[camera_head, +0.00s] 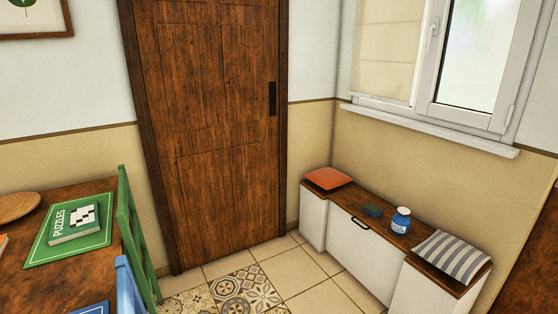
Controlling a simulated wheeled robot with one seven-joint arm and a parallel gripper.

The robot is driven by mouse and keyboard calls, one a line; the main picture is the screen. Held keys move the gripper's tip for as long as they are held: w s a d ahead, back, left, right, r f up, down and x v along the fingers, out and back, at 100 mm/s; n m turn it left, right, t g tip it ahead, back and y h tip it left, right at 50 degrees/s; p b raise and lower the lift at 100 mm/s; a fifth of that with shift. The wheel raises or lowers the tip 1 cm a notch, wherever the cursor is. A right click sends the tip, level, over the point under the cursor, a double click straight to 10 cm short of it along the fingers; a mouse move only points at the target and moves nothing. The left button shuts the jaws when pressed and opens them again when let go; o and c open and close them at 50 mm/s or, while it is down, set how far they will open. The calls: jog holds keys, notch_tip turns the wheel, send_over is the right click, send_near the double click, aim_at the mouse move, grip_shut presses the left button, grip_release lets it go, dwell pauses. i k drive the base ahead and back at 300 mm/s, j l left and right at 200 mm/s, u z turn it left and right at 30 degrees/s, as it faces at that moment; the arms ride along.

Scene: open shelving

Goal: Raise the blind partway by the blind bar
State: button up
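The window (422,70) is at the upper right, cut off by the top edge of the picture. A beige panel with faint horizontal lines, which looks like the lowered blind (385,50), covers its left pane down to near the sill. I cannot make out a separate blind bar. The right pane (480,55) shows bright, uncovered glass, with a white handle (431,40) on the frame at its left. My gripper and arm are not in view.
A low bench cabinet (356,240) stands under the window, bearing an orange cushion (327,178), a blue bottle (400,221) and a striped cushion (452,255). A table (75,277) and green chair (138,235) are at left. Tiled floor (300,268) between is clear.

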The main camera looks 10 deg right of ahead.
aim_at(389, 82)
jog(key=i, duration=3.5)
